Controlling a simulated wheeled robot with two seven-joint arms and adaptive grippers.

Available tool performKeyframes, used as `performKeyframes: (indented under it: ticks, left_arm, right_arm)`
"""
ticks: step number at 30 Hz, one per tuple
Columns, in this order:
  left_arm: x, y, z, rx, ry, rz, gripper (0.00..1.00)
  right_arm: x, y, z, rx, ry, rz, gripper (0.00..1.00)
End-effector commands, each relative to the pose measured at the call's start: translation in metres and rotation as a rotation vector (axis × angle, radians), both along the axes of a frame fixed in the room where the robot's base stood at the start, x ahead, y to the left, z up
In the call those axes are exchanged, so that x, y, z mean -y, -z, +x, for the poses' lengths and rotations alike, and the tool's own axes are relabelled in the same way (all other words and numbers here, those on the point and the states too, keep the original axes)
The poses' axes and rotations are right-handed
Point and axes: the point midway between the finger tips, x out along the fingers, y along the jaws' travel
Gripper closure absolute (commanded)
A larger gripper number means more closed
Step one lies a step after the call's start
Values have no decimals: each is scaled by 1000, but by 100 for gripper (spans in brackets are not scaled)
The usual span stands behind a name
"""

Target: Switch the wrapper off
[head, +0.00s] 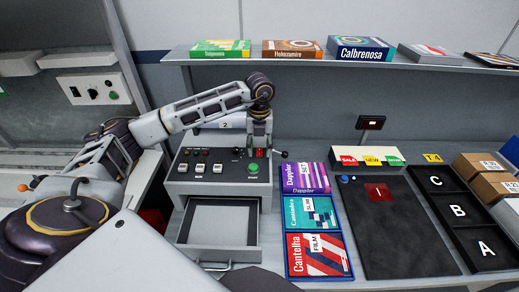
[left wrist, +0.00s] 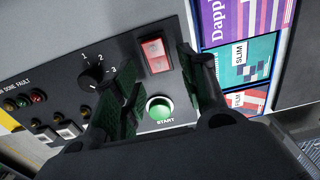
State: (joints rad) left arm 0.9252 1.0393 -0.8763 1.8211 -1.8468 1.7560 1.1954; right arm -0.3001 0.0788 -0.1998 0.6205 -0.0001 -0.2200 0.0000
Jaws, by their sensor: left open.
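The wrapper's control panel (head: 215,168) is a dark box face at the middle left of the head view. A red rocker switch (head: 261,153) sits at its upper right, above a green START button (head: 253,167). The left wrist view shows the red switch (left wrist: 155,55), the green button (left wrist: 160,108) and a black rotary knob (left wrist: 90,78) close up. My left gripper (head: 259,140) points down just over the switch. It is open and empty, its fingers (left wrist: 160,75) to either side of the switch in the wrist view. Contact with the switch cannot be told. My right gripper is not in view.
An open empty drawer (head: 220,222) sticks out below the panel. A blue-edged tray (head: 318,278) with flat cartons stands to the right, beside a dark mat (head: 405,235) and a black A/B/C rack (head: 450,190). A shelf (head: 330,60) with boxes runs behind.

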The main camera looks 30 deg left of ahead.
Motion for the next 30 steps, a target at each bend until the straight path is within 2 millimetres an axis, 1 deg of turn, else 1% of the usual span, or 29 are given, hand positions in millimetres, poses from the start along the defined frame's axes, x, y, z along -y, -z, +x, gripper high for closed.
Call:
performKeyframes:
  ticks: [3, 6, 16, 17, 26, 27, 30]
  left_arm:
    - [0, 9, 0, -1, 0, 0, 57]
    - [0, 14, 0, -1, 0, -1, 57]
    - [0, 16, 0, 0, 0, 0, 57]
    - [0, 16, 0, 0, 0, 0, 58]
    - [0, 16, 0, 0, 0, 0, 97]
    - [0, 16, 0, 0, 0, 0, 100]
    - [0, 16, 0, -1, 0, -1, 100]
  right_arm:
    - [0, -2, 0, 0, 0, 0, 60]
    - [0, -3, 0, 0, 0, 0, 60]
    - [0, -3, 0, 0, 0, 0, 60]
    - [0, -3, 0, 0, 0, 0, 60]
    - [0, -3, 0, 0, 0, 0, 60]
    - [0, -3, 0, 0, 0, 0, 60]
    - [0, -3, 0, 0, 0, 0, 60]
